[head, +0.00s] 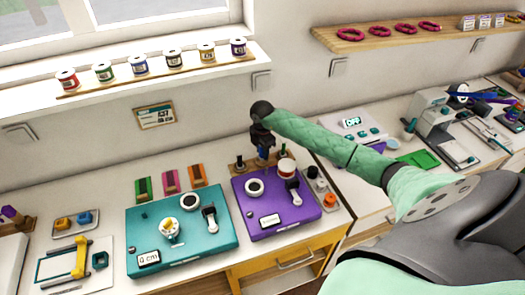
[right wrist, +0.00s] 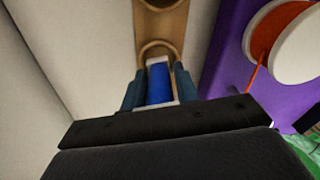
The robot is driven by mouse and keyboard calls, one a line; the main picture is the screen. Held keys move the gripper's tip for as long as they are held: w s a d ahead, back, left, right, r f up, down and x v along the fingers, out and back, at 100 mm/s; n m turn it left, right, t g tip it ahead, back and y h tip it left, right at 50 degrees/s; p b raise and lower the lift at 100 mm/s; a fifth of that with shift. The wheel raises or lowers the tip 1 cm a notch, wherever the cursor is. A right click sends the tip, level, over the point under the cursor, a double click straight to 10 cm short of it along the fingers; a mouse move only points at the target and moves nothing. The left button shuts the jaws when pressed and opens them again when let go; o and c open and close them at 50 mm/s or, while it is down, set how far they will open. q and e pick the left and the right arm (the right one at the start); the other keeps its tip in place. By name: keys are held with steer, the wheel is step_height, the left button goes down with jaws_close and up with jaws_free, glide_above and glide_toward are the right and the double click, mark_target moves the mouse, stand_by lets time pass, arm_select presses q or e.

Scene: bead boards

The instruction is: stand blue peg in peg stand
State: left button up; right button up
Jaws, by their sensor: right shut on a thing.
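My right gripper (head: 264,150) is shut on the blue peg (head: 263,154), above the wooden peg stand (head: 249,165) behind the purple board. In the right wrist view the blue peg (right wrist: 158,84) sits between the two fingers of the gripper (right wrist: 159,92). Its far end points at a round ring on the wooden stand (right wrist: 172,22). I cannot tell whether the peg's end is inside a hole or just above it. My left gripper is not in view.
The purple board (head: 286,220) with a red-and-white spool (head: 286,167) is close in front of the stand. A teal board (head: 190,250) lies to the left. The wall is just behind. Thread spools (head: 140,67) line the sill above.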

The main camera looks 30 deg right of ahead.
steer(key=shift+f, duration=0.2)
steer(key=shift+f, duration=0.15)
steer(key=shift+f+b, duration=0.2)
steer(key=shift+b, duration=0.2)
steer(key=shift+f, duration=0.1)
steer(key=shift+f, duration=0.1)
steer(key=shift+f, duration=0.15)
steer(key=shift+f+b, duration=0.1)
steer(key=shift+b, duration=0.25)
